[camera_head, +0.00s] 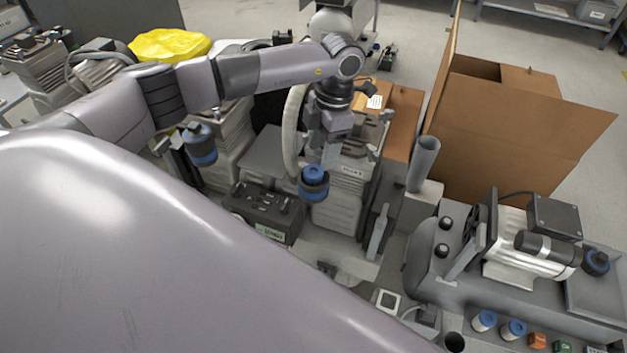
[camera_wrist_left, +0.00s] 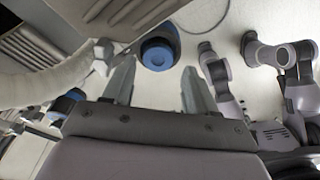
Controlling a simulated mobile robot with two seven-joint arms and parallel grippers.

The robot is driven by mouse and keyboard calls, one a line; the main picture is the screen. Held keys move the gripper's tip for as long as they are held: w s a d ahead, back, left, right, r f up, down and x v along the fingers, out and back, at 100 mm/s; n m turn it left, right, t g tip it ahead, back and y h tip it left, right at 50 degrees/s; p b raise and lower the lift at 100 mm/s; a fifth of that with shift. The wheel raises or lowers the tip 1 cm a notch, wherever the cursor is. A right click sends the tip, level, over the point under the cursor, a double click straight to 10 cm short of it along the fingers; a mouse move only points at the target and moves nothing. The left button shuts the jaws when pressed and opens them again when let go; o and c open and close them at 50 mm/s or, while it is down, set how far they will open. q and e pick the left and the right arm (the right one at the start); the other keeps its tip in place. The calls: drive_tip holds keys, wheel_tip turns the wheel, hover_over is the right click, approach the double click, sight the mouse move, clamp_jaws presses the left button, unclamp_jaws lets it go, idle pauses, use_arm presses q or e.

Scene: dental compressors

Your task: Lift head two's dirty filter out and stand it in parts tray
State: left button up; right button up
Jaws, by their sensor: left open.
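A dark canister with a blue top (camera_head: 314,185) sits at the front of the middle compressor head (camera_head: 335,212). The head's small label is too blurred to read surely. My left gripper (camera_head: 331,155) hangs just above and behind the canister, open and empty. In the left wrist view, the blue-rimmed canister (camera_wrist_left: 160,52) lies beyond the fingertips of the left gripper (camera_wrist_left: 158,75), nearer the left finger. Any filter inside is hidden. A shallow grey tray (camera_head: 590,307) is at the far right; I cannot tell whether it is the parts tray. My right gripper is not visible.
Another blue-and-black canister (camera_head: 200,145) is on the left head. A dark box (camera_head: 262,212) stands left of the middle canister. A grey upright tube (camera_head: 424,163) and a motor unit (camera_head: 520,250) stand right. Small blue-and-white cylinders (camera_head: 484,321) are at lower right.

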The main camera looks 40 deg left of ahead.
sight(314, 171)
use_arm(q)
drive_tip(key=f, duration=0.3)
drive_tip(key=s+a+f, duration=0.1)
drive_tip(key=shift+s+f, duration=0.1)
drive_tip(key=shift+f, duration=0.1)
clamp_jaws()
drive_tip(key=shift+r, duration=0.15)
